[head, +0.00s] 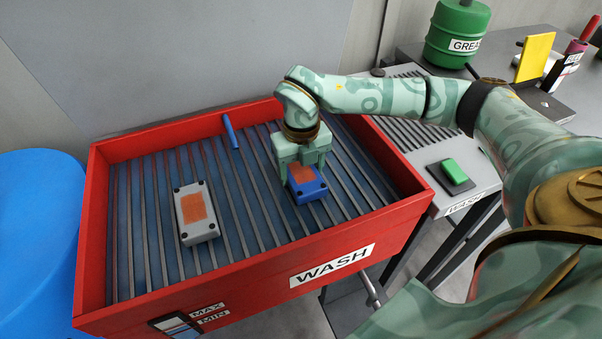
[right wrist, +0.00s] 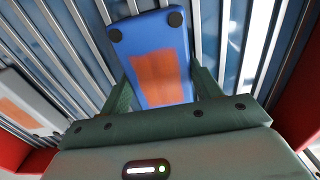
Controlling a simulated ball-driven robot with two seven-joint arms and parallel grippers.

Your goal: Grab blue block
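The blue block (head: 312,194) with an orange patch on top is in the red wash tray (head: 266,262), right of the tray's middle. My right gripper (head: 304,172) is low over it, pointing down. In the right wrist view, the blue block (right wrist: 121,47) shows between the two fingers (right wrist: 160,88), one along each long side. Both fingers are very close to its sides; I cannot tell whether they press on it. Whether the block rests on the slats or is slightly raised is unclear. My left gripper is not in view.
A grey block (head: 187,230) with an orange patch lies left in the tray. A blue rod (head: 231,131) lies near the tray's back. A green button (head: 455,171) and a green drum (head: 457,30) stand on the grey bench to the right. The tray has raised red walls.

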